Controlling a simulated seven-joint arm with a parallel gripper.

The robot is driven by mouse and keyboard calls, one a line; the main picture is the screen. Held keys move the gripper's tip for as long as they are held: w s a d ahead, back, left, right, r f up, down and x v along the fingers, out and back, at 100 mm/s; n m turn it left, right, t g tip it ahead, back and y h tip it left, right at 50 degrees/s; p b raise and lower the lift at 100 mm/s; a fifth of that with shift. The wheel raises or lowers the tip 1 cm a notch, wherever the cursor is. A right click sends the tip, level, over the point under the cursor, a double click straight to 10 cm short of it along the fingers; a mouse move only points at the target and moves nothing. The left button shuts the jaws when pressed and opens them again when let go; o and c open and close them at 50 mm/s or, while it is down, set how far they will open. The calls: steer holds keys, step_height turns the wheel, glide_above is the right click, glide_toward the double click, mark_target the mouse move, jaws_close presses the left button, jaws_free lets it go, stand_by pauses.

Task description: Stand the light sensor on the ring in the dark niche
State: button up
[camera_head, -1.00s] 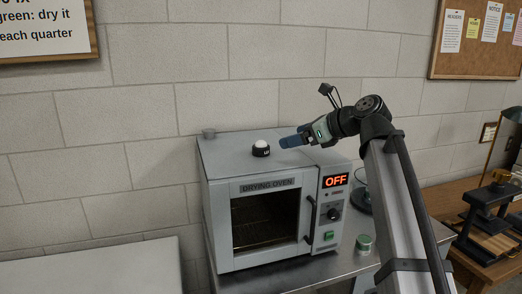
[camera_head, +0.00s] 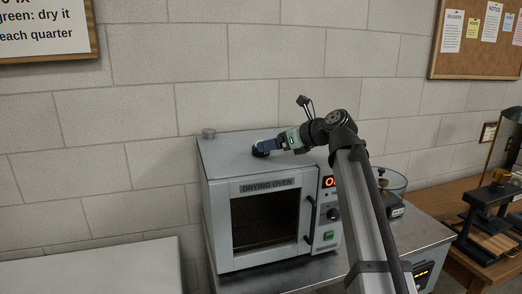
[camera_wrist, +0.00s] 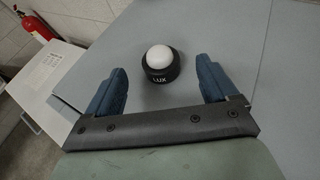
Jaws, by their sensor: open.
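The light sensor is a short black puck with a white dome and the label LUX; in the wrist view the light sensor (camera_wrist: 160,64) stands upright on a grey top. In the head view, the sensor (camera_head: 257,153) is on top of the drying oven, mostly hidden by my fingers. My gripper (camera_head: 266,147) is low over the oven top. In the wrist view my gripper (camera_wrist: 160,82) is open, with one blue finger to each side of the sensor and the sensor just beyond or between the tips. I see no ring or dark niche for certain.
The drying oven (camera_head: 263,183) stands on a metal table (camera_head: 290,272). A small grey cap (camera_head: 208,133) sits at its back left corner. A glass-walled round vessel (camera_head: 391,183) stands to the right. A red fire extinguisher (camera_wrist: 35,22) shows in the wrist view.

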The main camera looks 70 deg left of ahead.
mark_target(255, 152)
steer(key=shift+f+x, duration=0.15)
steer(key=shift+x, duration=1.1)
steer(key=shift+f+x, duration=0.15)
steer(key=shift+x, duration=1.1)
steer(key=shift+d, duration=0.15)
steer(key=c, duration=1.2)
steer(key=shift+c, duration=0.2)
steer(key=shift+r, duration=0.15)
